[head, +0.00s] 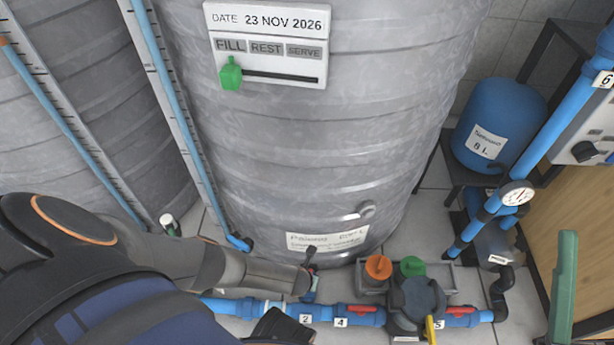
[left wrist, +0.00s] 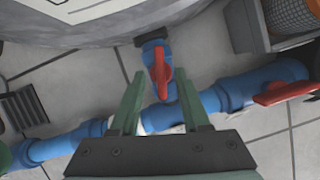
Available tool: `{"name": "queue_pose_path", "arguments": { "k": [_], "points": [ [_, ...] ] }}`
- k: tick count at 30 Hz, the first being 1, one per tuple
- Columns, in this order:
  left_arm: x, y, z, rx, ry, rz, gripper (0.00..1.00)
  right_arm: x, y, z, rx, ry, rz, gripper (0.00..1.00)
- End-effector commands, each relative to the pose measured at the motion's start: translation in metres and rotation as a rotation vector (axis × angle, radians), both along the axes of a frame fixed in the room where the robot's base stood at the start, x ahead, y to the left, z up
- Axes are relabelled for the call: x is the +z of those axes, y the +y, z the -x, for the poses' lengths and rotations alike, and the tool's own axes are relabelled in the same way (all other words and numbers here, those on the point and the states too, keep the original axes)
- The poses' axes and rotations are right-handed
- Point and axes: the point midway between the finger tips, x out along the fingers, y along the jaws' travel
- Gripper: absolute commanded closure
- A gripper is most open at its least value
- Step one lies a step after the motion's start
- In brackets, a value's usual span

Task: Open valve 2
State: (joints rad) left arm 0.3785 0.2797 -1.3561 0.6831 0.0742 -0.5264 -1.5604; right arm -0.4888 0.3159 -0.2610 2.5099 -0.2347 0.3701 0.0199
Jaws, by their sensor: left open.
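The blue pipe (head: 245,307) runs along the floor in front of the tank, with a label 2 (head: 305,318) on it. In the left wrist view a red valve handle (left wrist: 161,68) sits on a short blue branch from the tank to this pipe, its length running up and down the picture. My left gripper (left wrist: 160,82) is open, its green fingers to either side of the handle's lower part, with gaps on both sides. In the head view my left arm partly hides this spot. One green finger of my right gripper (head: 565,285) shows at the right edge.
Red handles (head: 365,308) and (head: 460,310) sit farther right on the pipe, near labels 4 and 5. A grey tray (head: 370,285) with orange and green caps stands behind a dark housing (head: 418,300). The grey tank (head: 310,150) rises close behind the branch.

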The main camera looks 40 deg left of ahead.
Motion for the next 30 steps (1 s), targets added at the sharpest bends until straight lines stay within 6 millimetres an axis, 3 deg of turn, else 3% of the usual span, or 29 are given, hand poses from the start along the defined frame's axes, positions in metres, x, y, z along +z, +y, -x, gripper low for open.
{"name": "queue_pose_path", "arguments": {
  "k": [4, 15, 27, 30],
  "points": [
    [-0.0109, 0.0005, -0.0042, -0.001, -0.001, 0.0, 0.54, -0.0113, 0.0012, -0.0005, -0.005, 0.002, 0.002, 0.5],
    [-0.0116, 0.001, -0.0051, -0.001, 0.0, 0.001, 0.54, -0.011, 0.0011, -0.0008, -0.008, 0.002, -0.005, 0.5],
    [-0.0117, 0.0013, -0.0049, 0.0, 0.0, 0.0, 0.99, -0.0111, 0.0005, -0.0008, -0.01, 0.0, -0.002, 0.5],
    [-0.0117, 0.0013, -0.0048, 0.0, 0.0, 0.0, 1.0, -0.0114, 0.0005, -0.0008, -0.009, -0.001, 0.001, 0.5]
  ]
}}
